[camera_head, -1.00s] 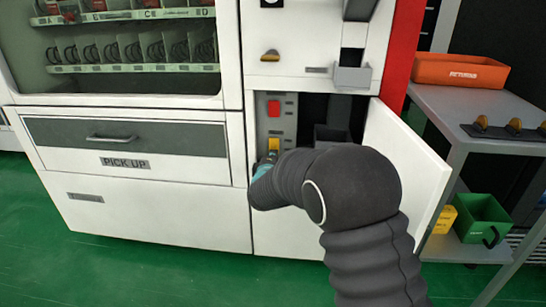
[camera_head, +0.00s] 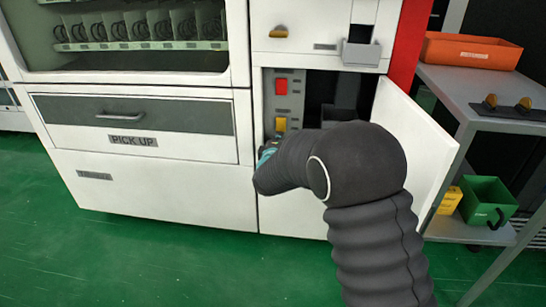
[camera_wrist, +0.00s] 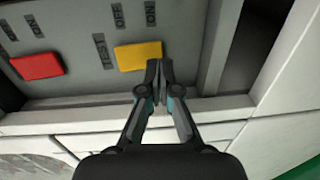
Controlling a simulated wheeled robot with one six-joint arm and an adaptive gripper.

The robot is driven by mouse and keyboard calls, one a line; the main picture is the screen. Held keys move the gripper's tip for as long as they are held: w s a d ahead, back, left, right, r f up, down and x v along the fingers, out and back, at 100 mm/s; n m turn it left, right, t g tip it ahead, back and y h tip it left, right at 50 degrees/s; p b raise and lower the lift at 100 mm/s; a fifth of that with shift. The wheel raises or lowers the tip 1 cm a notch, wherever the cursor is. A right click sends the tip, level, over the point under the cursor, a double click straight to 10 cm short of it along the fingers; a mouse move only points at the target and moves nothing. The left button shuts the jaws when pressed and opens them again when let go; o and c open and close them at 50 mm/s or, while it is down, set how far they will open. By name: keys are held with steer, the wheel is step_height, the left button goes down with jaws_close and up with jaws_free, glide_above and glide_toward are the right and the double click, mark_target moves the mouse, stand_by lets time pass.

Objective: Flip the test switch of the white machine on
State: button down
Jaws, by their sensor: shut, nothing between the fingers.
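The white machine (camera_head: 165,185) stands ahead, with its lower right compartment open. On a grey panel (camera_head: 298,98) inside sit a red switch (camera_head: 281,87) and, below it, a yellow switch (camera_head: 280,124). In the wrist view the yellow switch (camera_wrist: 138,55) is beside the label TEST (camera_wrist: 103,50), with OFF and ON marks near it; the red switch (camera_wrist: 37,65) is to its left. My gripper (camera_wrist: 159,70) is shut and empty, its tips by the right end of the yellow switch. I cannot tell whether they touch it. In the head view my arm hides most of the gripper.
The white compartment door (camera_head: 420,135) hangs open to the right of my arm. A grey shelf unit (camera_head: 490,90) stands beyond it, with an orange bin (camera_head: 470,52) and a green bin (camera_head: 487,203). The green floor (camera_head: 150,265) in front of the machine is clear.

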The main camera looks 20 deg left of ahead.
steer(key=f+v, duration=0.2)
steer(key=v, duration=0.9)
steer(key=shift+s, duration=0.45)
steer(key=shift+f, duration=0.15)
